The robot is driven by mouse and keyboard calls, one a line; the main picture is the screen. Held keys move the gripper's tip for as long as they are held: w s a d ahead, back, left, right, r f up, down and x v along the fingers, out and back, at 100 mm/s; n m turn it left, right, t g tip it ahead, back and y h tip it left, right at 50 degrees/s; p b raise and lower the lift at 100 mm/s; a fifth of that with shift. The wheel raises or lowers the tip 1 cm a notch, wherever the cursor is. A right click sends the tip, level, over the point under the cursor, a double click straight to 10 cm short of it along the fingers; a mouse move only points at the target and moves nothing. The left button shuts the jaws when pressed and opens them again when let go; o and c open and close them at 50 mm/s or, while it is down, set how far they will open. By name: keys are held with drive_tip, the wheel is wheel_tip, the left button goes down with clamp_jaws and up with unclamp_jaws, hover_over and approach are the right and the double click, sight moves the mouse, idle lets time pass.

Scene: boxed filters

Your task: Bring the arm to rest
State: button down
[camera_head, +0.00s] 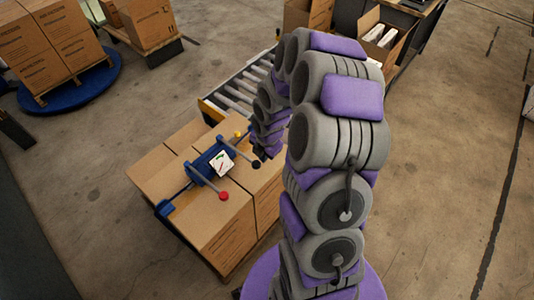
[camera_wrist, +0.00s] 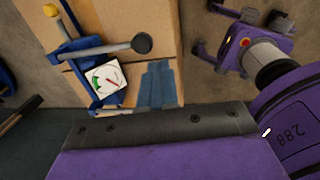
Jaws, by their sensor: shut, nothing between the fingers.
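My arm, grey with purple pads, rises at the right of the head view and bends over toward the boxes. My gripper (camera_head: 262,153) hangs at its end, close to the right side of a blue device and above the cardboard boxes (camera_head: 225,222). In the wrist view my gripper's blue-grey fingers (camera_wrist: 157,80) are together, with nothing seen between them. The blue device (camera_head: 205,168) lies on the boxes, with a white dial and levers ending in red, yellow and black knobs. It also shows in the wrist view (camera_wrist: 88,45), left of the fingers.
A roller conveyor (camera_head: 236,95) runs just behind the boxes. Stacked cartons (camera_head: 45,50) stand on a blue round base (camera_head: 85,88) at the back left. An open carton (camera_head: 378,38) stands at the back right. The concrete floor is clear at left and right.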

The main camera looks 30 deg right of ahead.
drive_tip(key=s+a+r+m+g, duration=0.1)
drive_tip(key=s+a+r+m, duration=0.25)
drive_tip(key=r, duration=0.25)
drive_tip(key=s+a+r+m, duration=0.2)
drive_tip(key=s+r+m, duration=0.3)
drive_tip(key=r, duration=0.1)
drive_tip(key=s+a+r+m, duration=0.2)
drive_tip(key=s+r+m, duration=0.1)
drive_tip(key=s, duration=0.3)
drive_tip(key=s+a+r+m+g, duration=0.1)
drive_tip(key=s+a+r+m, duration=0.1)
drive_tip(key=s+r+m, duration=0.2)
drive_tip(key=s+a+r+m+g, duration=0.1)
drive_tip(key=s+a+r+m, duration=0.1)
drive_tip(key=s+m, duration=0.4)
drive_tip(key=s+r, duration=0.1)
drive_tip(key=s, duration=0.3)
drive_tip(key=shift+r, duration=0.35)
drive_tip(key=shift+a+m, duration=0.2)
drive_tip(key=shift+m, duration=0.05)
